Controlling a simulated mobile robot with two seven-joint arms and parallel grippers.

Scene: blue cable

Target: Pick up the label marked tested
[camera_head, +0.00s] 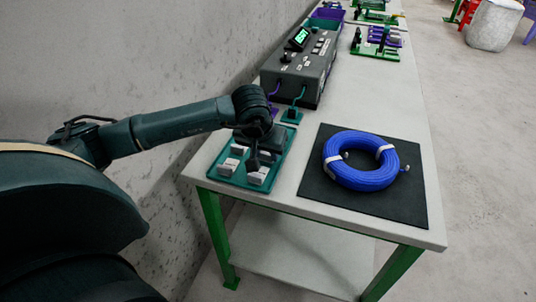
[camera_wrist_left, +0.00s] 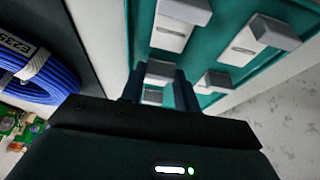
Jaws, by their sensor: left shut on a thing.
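A teal tray (camera_head: 284,165) at the near left of the table holds several small white and grey labels, among them one at its left (camera_head: 228,167). My left gripper (camera_head: 253,164) reaches down over the tray. In the left wrist view, my left gripper (camera_wrist_left: 160,88) is shut on a grey-and-white label (camera_wrist_left: 158,72) between its dark fingers. Other labels (camera_wrist_left: 172,32) stand apart in the tray. I cannot read the word on any label, so I cannot tell which is marked tested. My right gripper is not in view.
A blue cable coil (camera_head: 341,173) lies on a black mat (camera_head: 398,210) to the right of the tray. A grey test box (camera_head: 298,76) with a green screen stands behind the tray. Green and purple racks (camera_head: 376,43) stand further back. A wall runs along the left.

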